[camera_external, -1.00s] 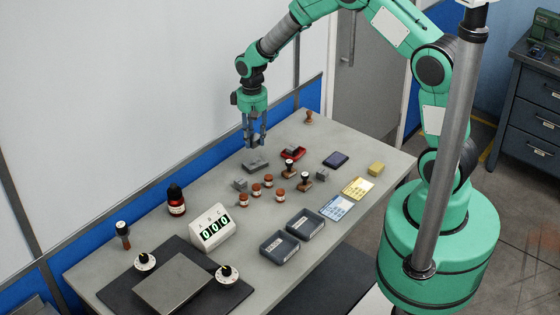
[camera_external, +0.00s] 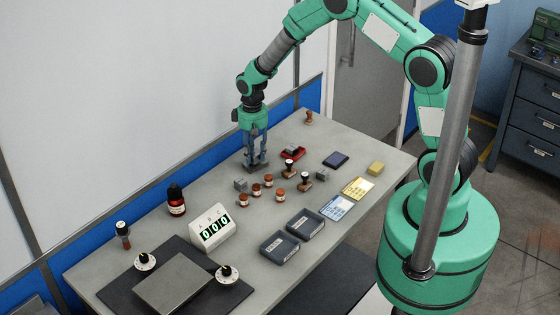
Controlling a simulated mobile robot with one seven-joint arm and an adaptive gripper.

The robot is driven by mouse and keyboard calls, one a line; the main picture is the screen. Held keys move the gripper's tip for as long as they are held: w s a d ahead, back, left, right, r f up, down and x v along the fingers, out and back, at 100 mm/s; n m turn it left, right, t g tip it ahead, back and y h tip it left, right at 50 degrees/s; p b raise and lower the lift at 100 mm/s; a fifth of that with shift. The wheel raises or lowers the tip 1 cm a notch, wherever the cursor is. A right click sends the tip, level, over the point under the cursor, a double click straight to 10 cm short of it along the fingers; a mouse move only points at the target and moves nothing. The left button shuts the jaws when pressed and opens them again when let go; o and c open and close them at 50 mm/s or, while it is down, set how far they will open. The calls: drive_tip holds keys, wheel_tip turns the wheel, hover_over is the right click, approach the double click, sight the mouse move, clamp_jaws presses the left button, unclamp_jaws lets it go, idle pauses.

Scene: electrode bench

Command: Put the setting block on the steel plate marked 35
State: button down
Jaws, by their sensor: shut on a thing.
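My gripper (camera_external: 255,158) points straight down at the back of the bench and is shut on a grey block (camera_external: 256,168). The block is low, at or very near the bench top; I cannot tell whether it touches it. The fingers hide part of it, and no marking on it is readable. A flat steel plate (camera_external: 173,283) lies on the dark mat at the front left, far from my gripper. Its top is bare, and I cannot read a 35 on it.
Two black-knobbed pieces (camera_external: 145,261) flank the plate. Smaller grey blocks (camera_external: 240,184), stamps (camera_external: 305,181) and dark trays (camera_external: 280,247) are nearby.

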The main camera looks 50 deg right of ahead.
sight(253, 153)
drive_tip(key=shift+f, duration=0.5)
drive_tip(key=shift+f, duration=0.1)
drive_tip(key=c, duration=1.3)
unclamp_jaws()
drive_tip(key=shift+o, duration=0.2)
wheel_tip(253, 153, up, 12)
drive_tip(key=shift+p, duration=0.3)
